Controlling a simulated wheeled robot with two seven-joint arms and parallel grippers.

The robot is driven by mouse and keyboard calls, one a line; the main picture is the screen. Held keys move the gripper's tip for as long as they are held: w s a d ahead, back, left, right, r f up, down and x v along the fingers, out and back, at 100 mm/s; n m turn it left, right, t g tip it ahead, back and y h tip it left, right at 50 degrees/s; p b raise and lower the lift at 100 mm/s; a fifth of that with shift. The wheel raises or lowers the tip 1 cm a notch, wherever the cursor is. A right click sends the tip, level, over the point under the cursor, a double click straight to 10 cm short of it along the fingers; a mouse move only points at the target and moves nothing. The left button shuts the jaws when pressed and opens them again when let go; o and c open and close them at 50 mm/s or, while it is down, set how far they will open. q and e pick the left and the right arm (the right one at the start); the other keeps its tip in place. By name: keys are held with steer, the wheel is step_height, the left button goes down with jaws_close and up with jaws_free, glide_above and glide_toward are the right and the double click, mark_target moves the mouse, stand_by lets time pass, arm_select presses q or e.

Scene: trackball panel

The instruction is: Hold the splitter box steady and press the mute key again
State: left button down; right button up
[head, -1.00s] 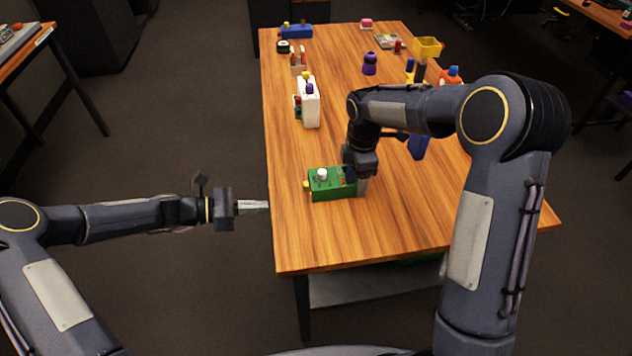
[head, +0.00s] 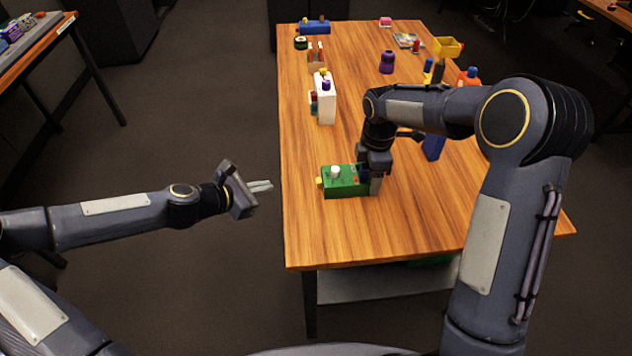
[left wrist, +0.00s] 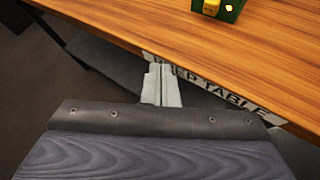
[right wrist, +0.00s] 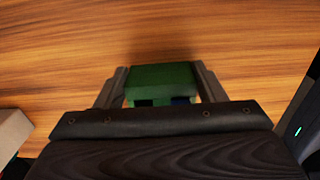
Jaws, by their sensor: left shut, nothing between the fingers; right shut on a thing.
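The green splitter box (head: 340,188) sits on the wooden table near its left front part. It has a white knob on top and a yellow part on its left side. My right gripper (head: 376,185) is shut on the box's right end; the right wrist view shows the green box (right wrist: 162,77) between the two fingers. My left gripper (head: 268,187) is shut and empty, just off the table's left edge and apart from the box. In the left wrist view the box's corner with the yellow part (left wrist: 213,7) shows at the top. I cannot tell which part is the mute key.
A white box (head: 326,104) with coloured knobs stands farther back on the table (head: 350,238). A purple item (head: 387,62), a yellow bin (head: 447,47) and a blue item (head: 432,148) stand beyond. The table's front is clear.

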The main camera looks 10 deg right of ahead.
mark_target(299, 193)
arm_select(q)
steer(key=shift+d, duration=4.4)
steer(key=shift+d, duration=0.15)
steer(key=shift+d, duration=0.3)
steer(key=shift+d, duration=0.5)
steer(key=shift+a, duration=0.9)
steer(key=shift+a, duration=0.1)
steer(key=a, duration=0.5)
